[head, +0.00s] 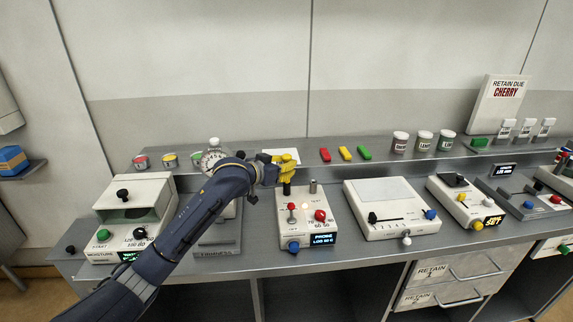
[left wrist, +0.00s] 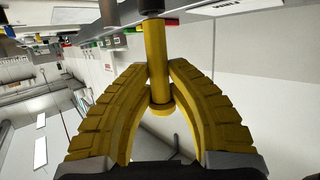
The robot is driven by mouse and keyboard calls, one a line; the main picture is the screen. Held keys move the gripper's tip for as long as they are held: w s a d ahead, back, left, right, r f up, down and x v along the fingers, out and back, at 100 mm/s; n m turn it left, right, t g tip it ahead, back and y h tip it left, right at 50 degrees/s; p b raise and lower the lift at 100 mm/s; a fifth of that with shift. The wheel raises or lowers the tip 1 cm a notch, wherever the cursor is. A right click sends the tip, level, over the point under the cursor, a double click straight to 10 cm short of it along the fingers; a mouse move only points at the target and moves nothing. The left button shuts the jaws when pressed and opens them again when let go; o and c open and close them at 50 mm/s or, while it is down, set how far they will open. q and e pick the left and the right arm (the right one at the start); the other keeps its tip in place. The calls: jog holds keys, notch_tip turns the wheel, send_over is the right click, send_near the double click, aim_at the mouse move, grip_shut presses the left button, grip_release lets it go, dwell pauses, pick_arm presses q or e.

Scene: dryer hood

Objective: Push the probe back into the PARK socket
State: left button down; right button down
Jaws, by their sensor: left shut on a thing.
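The probe has a yellow rod with a round end, seen in the left wrist view (left wrist: 156,60). Its far end meets a dark piece at the top edge of that view. My left gripper (left wrist: 160,88) is shut on the yellow rod. In the head view my left gripper (head: 284,170) is above the back left of the probe unit (head: 306,226), over a dark upright piece (head: 287,188). A grey metal post (head: 313,186) stands to its right. The PARK label is not readable, and I cannot tell how deep the probe sits. My right gripper is not in view.
The probe unit has red knobs (head: 320,215) and a lit display (head: 322,239) in front. A white flat-topped device (head: 390,210) is to the right, a moisture unit (head: 135,215) to the left. Red, yellow and green blocks (head: 345,153) lie on the shelf behind.

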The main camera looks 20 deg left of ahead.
pick_arm(q)
jog(key=shift+f, duration=0.3)
jog(key=c, duration=1.3)
grip_release()
jog(key=v, duration=1.2)
jog(key=shift+r, duration=0.1)
